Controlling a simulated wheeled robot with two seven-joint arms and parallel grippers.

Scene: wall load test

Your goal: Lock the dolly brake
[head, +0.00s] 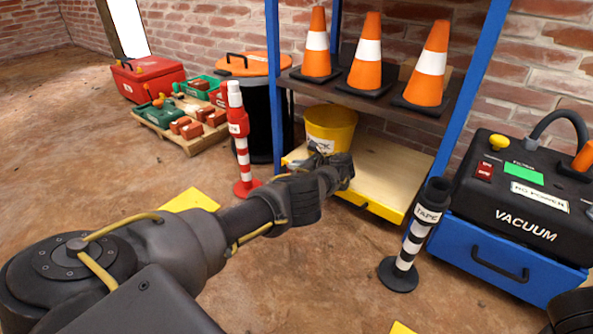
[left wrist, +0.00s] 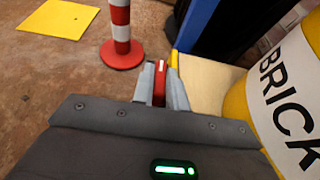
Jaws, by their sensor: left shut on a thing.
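The dolly (head: 385,178) is a pale wooden platform with a yellow front edge, low under the blue-posted shelf. It carries a yellow bucket (head: 345,122) labelled BRICK, which also fills the right of the left wrist view (left wrist: 290,95). My left gripper (head: 308,160) is at the dolly's left end, in front of the bucket. In the left wrist view its fingers (left wrist: 161,88) are shut on a narrow red part (left wrist: 159,84) beside the dolly's yellow edge, apparently the brake lever. My arm and hand hide this part in the head view. My right gripper does not show.
A red-and-white post (head: 240,140) stands left of the gripper, and a black-and-white TAPE post (head: 408,245) stands right of the dolly. A vacuum (head: 520,205) is at right. Orange cones (head: 365,65) stand on the shelf.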

